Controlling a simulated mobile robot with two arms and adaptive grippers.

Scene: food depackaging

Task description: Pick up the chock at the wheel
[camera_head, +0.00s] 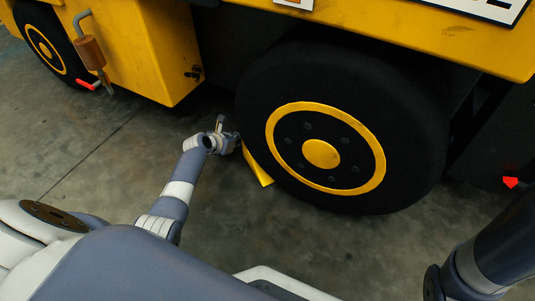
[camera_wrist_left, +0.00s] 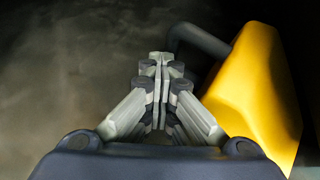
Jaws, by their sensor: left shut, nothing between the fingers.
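The chock (camera_head: 257,167) is a yellow wedge on the floor against the left side of the large black wheel (camera_head: 400,130). In the left wrist view the chock (camera_wrist_left: 250,90) fills the right side, with a dark curved handle (camera_wrist_left: 200,38) reaching left from it. My left gripper (camera_head: 230,138) is beside the chock, partly overlapping it in the head view. Its fingers (camera_wrist_left: 160,62) are shut and empty, with the tips close to the handle's end; I cannot tell if they touch it. My right gripper is out of view.
The yellow vehicle body (camera_head: 150,50) overhangs above and behind the gripper. A second wheel (camera_head: 45,42) stands at the far left. A hook-shaped grey bar (camera_head: 84,22) and a red-tipped lever (camera_head: 86,84) stick out near it. The floor (camera_head: 110,150) on the left is clear.

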